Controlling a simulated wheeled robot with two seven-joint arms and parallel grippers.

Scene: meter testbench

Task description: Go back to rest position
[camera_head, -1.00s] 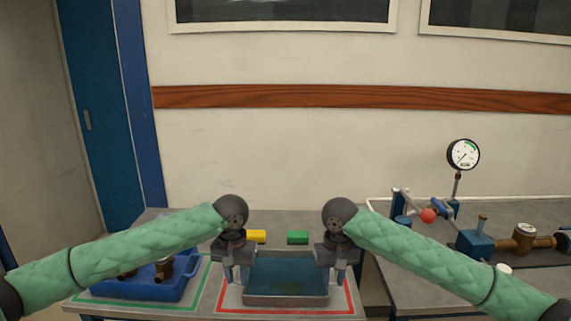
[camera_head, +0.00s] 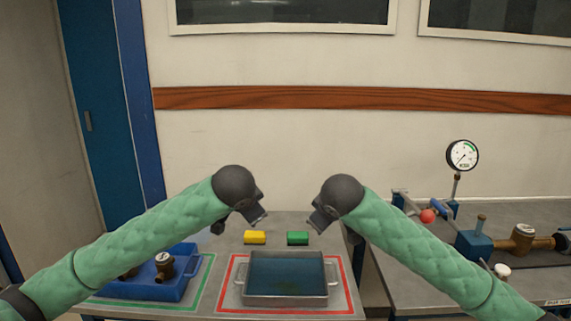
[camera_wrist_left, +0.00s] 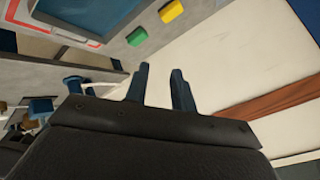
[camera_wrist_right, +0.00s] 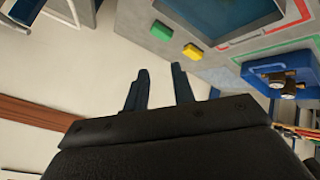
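My left gripper (camera_wrist_left: 160,82) shows two fingers apart with nothing between them in the left wrist view. My right gripper (camera_wrist_right: 160,84) likewise has its fingers apart and empty in the right wrist view. In the head view both arms are raised above the table, and their wrists turn inward toward each other. The grey metal tray (camera_head: 285,299) with a dark blue inside rests within the red outline on the table. Both grippers are clear of the tray.
A blue bin (camera_head: 145,290) with brass meters (camera_head: 165,266) stands in the green outline at left. A yellow block (camera_head: 255,237) and a green block (camera_head: 298,238) lie behind the tray. At right, a bench holds a pressure gauge (camera_head: 462,155) and brass piping (camera_head: 523,239).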

